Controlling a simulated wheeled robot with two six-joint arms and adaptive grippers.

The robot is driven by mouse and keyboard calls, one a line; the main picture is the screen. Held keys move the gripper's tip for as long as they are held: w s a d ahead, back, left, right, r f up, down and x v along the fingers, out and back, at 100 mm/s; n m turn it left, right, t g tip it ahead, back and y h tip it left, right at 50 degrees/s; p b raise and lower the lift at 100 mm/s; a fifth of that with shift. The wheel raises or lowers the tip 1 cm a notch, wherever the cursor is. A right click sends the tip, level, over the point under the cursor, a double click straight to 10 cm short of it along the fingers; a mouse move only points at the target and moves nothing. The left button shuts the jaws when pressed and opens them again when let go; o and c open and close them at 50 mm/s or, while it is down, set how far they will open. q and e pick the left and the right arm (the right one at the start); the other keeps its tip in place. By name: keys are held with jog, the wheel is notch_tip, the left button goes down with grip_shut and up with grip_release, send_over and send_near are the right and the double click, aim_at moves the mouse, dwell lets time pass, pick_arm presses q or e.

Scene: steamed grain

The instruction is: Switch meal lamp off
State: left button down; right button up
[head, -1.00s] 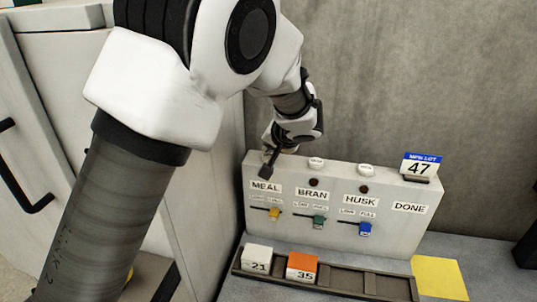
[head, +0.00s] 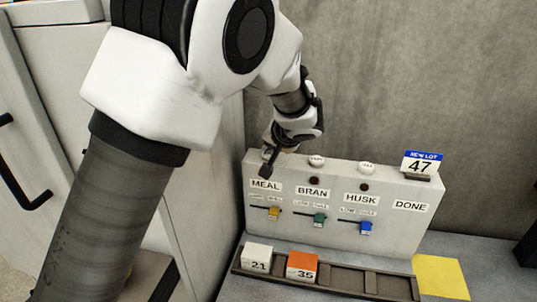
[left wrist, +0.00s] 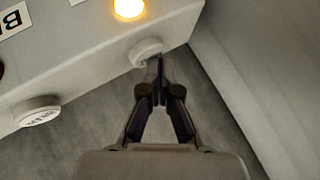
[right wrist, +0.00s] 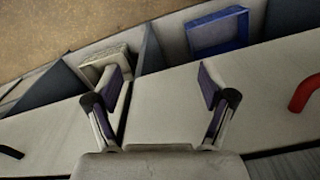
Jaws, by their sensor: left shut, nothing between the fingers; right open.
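The panel (head: 330,228) has MEAL, BRAN and HUSK sections, with a slider in each. In the left wrist view the lit amber meal lamp (left wrist: 128,8) glows on the panel front. A white round button (left wrist: 146,52) sits on the panel top close to this lamp. My left gripper (head: 265,171) is shut and empty at the MEAL end, hiding the meal lamp and button in the head view. In the left wrist view its fingertips (left wrist: 158,72) are at the button's edge; I cannot tell whether they touch. My right gripper (right wrist: 163,92) is open and empty, away from the panel.
The bran lamp (head: 314,180) and husk lamp (head: 364,187) are dark. A "NEW LOT 47" sign (head: 421,163) stands on the panel. A tray (head: 385,286) in front holds blocks 21 (head: 257,257) and 35 (head: 302,266). A yellow square (head: 440,277) lies at right.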

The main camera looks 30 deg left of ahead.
aim_at(270, 155)
pick_arm(q)
jog(key=shift+f, duration=0.3)
jog(key=shift+r, duration=0.5)
notch_tip(270, 155, up, 6)
jog(key=p, duration=0.3)
dwell(0.4)
